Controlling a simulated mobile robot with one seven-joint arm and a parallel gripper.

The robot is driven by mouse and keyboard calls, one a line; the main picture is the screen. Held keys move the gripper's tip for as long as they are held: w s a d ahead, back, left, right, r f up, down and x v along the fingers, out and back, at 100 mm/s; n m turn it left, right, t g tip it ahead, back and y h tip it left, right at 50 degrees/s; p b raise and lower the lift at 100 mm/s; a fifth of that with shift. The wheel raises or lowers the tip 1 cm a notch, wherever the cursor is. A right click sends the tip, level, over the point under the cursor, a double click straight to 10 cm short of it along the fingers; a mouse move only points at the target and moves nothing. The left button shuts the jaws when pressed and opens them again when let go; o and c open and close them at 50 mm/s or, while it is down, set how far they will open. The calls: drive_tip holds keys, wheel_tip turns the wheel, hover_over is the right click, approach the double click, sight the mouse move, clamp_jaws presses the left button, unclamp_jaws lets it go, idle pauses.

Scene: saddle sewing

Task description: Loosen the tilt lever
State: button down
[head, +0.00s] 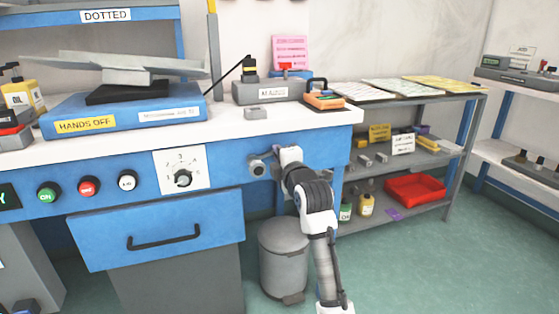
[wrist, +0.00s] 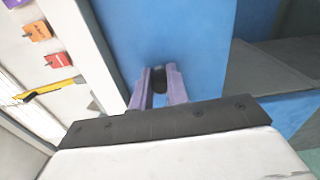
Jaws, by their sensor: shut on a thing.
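In the head view, a grey round lever hub (head: 257,167) sits on the right part of the blue front panel of the workbench. I take it for the tilt lever; no label on it is readable. My gripper (head: 276,165) is at the panel just right of this hub, with its fingertips mostly hidden. In the wrist view, the two purple-grey fingers of my gripper (wrist: 159,88) are closed on a dark rounded lever end (wrist: 159,78) against the blue panel. The rest of the lever is hidden in that view.
A dial (head: 182,178) and several push buttons are to the left on the panel, above a blue drawer (head: 155,228). A grey bin (head: 283,262) stands on the floor under my arm. A grey shelf (head: 445,150) with a red tray (head: 415,188) is at right.

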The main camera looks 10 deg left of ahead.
drive_tip(key=shift+r, duration=0.1)
idle(0.3)
drive_tip(key=c, duration=1.4)
unclamp_jaws()
drive_tip(key=shift+o, duration=0.2)
drive_tip(key=v, duration=1.3)
drive_tip(key=shift+s+d+p, duration=0.25)
drive_tip(key=shift+s+p, duration=0.1)
drive_tip(key=shift+a, duration=0.1)
